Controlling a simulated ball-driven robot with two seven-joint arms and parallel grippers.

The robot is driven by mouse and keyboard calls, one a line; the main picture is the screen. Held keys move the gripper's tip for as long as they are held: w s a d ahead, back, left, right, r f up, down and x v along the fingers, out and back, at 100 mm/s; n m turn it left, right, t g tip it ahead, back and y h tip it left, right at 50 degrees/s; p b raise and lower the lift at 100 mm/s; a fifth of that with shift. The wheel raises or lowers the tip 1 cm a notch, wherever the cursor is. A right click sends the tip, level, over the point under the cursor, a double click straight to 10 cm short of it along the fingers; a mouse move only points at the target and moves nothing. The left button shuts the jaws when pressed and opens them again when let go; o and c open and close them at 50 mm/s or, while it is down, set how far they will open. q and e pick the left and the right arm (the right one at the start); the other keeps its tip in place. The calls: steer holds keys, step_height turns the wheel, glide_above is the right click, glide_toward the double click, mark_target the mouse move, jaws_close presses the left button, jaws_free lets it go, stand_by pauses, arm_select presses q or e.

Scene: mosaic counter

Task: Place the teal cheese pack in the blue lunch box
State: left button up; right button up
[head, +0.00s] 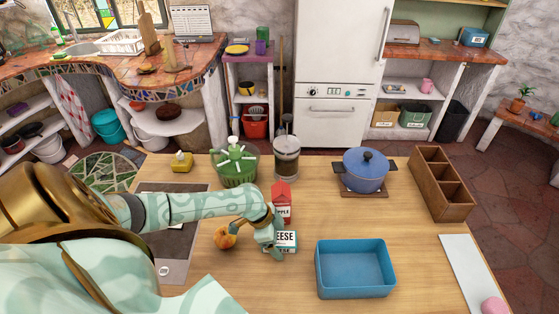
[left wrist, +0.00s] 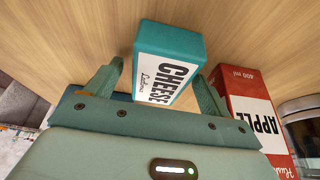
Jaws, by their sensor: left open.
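The teal cheese pack (head: 287,241) stands on the wooden counter with a white label reading CHEESE. In the left wrist view the pack (left wrist: 168,65) lies ahead of and between the two open fingers of my left gripper (left wrist: 158,88). In the head view my left gripper (head: 273,243) is at the pack's left side, partly covering it. It holds nothing. The blue lunch box (head: 356,287) sits open and empty on the counter, to the right of the pack. My right gripper is not in view.
A red apple juice carton (head: 282,201) stands close behind the pack, and an orange fruit (head: 225,238) lies left of it. A blue pot (head: 364,169), French press (head: 286,160) and wooden divided box (head: 441,183) stand farther back. Counter between pack and lunch box is clear.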

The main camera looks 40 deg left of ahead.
arm_select(q)
steer(key=c, duration=1.3)
steer(key=shift+r, duration=0.1)
